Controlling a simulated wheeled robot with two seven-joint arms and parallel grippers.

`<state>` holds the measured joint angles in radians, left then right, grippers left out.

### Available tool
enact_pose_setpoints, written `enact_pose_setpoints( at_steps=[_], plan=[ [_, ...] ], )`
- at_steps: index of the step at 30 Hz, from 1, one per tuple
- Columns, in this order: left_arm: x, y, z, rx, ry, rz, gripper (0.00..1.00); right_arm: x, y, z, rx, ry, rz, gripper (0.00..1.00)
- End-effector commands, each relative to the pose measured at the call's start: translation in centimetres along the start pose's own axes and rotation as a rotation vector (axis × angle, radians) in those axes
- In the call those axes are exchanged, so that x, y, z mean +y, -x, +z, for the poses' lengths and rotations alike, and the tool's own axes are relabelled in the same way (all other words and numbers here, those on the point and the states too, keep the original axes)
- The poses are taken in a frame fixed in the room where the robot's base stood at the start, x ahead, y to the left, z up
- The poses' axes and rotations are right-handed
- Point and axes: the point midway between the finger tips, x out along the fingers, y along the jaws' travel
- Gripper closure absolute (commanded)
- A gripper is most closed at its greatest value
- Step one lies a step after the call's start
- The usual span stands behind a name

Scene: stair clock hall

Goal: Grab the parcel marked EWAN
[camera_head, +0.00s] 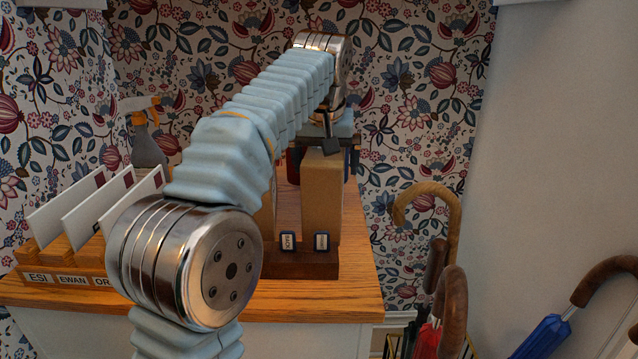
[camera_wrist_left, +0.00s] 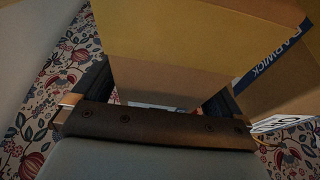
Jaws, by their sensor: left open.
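A tall brown parcel (camera_head: 322,205) stands upright at the right end of a dark wooden holder (camera_head: 315,268). The small tag (camera_head: 321,241) below it is too small to read. A second parcel beside it is mostly hidden behind my left arm, with another tag (camera_head: 288,241) below. My left gripper (camera_head: 326,146) is open at the top of the right-hand parcel. In the left wrist view this parcel (camera_wrist_left: 165,80) lies between the open fingers (camera_wrist_left: 160,108); I cannot tell if they touch it. The only EWAN I can read is on the letter rack (camera_head: 72,280).
White envelopes (camera_head: 60,215) stand in the rack at the left of the wooden tabletop (camera_head: 350,290). A spray bottle (camera_head: 147,140) is behind them. Umbrellas with curved wooden handles (camera_head: 452,300) stand right of the table. Patterned wallpaper is close behind.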

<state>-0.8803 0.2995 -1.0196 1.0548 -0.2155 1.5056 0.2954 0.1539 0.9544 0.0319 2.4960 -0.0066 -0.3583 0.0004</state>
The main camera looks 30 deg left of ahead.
Motion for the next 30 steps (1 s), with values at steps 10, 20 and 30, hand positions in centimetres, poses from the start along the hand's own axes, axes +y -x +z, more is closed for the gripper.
enact_pose_setpoints(
  at_steps=[10,20,30],
  plan=[
    [0.51,-1.25,-0.04,0.001,0.001,0.000,0.00,0.01,0.00,0.01,0.000,0.000,0.000,0.57],
    [0.49,-1.21,-0.05,0.001,0.001,0.000,0.51,0.01,0.00,0.01,0.000,0.000,0.000,0.57],
    [0.48,-1.13,-0.07,0.002,0.001,0.001,0.68,0.00,0.01,0.01,0.000,0.000,0.000,0.57]
  ],
)
